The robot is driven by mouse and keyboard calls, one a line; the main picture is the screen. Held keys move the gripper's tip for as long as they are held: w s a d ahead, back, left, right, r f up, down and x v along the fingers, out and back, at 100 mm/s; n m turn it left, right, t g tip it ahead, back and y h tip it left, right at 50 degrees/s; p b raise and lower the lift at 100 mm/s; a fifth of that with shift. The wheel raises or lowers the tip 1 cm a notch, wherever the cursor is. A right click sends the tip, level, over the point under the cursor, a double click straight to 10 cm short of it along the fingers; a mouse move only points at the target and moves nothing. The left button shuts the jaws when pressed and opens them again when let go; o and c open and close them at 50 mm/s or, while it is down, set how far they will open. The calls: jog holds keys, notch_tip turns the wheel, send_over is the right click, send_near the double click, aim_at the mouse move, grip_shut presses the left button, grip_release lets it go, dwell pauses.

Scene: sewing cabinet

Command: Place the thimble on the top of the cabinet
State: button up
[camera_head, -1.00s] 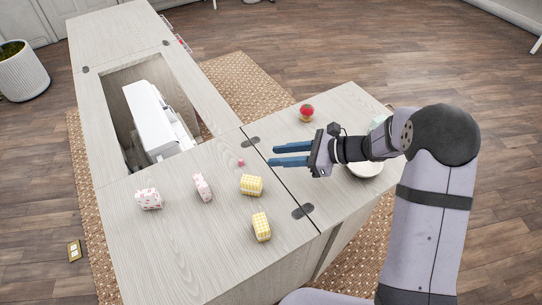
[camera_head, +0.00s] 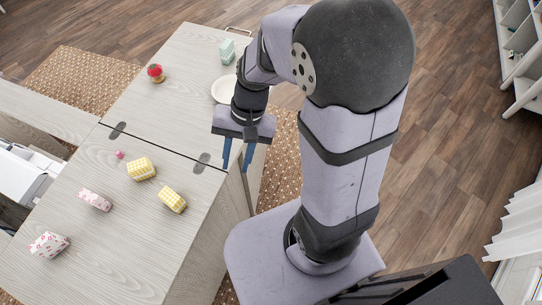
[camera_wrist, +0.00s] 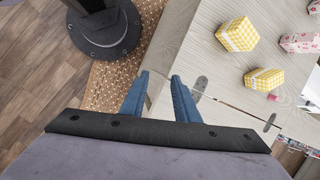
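The thimble looks to be the small pink piece (camera_head: 119,155) on the pale wooden cabinet top (camera_head: 120,245), near the seam between two panels. It also shows in the wrist view (camera_wrist: 272,97), close to a yellow checked block. My gripper (camera_head: 236,168) points down at the right edge of the cabinet, well to the right of the thimble. Its two blue fingers are apart with nothing between them, as the wrist view (camera_wrist: 160,76) also shows.
Two yellow checked blocks (camera_head: 142,169) (camera_head: 173,199) and two pink-and-white blocks (camera_head: 95,199) (camera_head: 48,245) lie around the thimble. A red pincushion (camera_head: 156,74), a white bowl (camera_head: 225,90) and a mint box (camera_head: 227,51) stand behind. The white sewing machine (camera_head: 22,175) is at left.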

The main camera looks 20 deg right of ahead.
jog(key=s+d+n+t+h, duration=0.1)
jog(key=s+d+n+h, duration=0.2)
jog(key=d+n, duration=0.2)
jog(key=d, duration=0.3)
jog(key=shift+r+n+h, duration=0.2)
jog(key=shift+n+h, duration=0.1)
jog(key=shift+s, duration=0.1)
notch_tip(320, 180, up, 11)
jog(key=p, duration=1)
jog(key=shift+p, duration=0.4)
